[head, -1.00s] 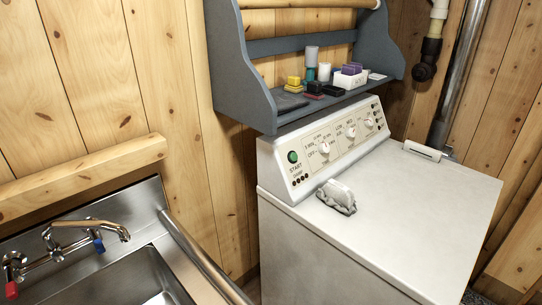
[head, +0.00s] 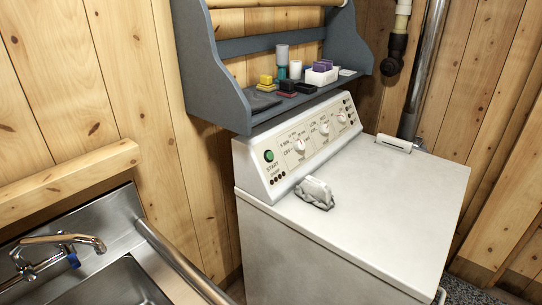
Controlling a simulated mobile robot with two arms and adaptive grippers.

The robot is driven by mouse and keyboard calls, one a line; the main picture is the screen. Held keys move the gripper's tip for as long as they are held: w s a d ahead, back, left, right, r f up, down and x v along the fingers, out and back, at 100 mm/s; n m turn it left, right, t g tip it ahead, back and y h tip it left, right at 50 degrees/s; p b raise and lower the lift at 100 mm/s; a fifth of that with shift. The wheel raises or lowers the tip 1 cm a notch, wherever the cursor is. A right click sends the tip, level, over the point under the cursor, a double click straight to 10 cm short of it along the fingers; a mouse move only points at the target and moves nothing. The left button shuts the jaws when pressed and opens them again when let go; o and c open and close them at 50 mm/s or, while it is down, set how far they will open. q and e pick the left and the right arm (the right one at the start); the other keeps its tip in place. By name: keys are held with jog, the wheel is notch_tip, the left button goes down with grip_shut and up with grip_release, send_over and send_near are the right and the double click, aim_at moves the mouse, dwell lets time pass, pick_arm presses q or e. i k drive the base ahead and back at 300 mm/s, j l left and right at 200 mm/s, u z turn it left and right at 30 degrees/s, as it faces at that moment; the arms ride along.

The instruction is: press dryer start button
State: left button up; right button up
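The white dryer (head: 375,205) stands right of centre in the head view. Its sloped control panel (head: 312,136) runs along the back of its top. The green round start button (head: 269,156) is at the panel's left end, above the printed word START. Several knobs, one of them a white dial (head: 300,145), sit to its right. Nothing covers the button. Neither of my grippers shows in the view.
A grey-blue wall shelf (head: 222,95) hangs just above the panel, holding small boxes and jars. A crumpled grey-white item (head: 315,193) lies on the dryer top near the button. A steel sink (head: 110,285) with a faucet (head: 62,240) and a metal rail (head: 180,262) stand at left.

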aim_at(270, 156)
jog(key=l+z, duration=0.4)
jog(key=l, duration=2.1)
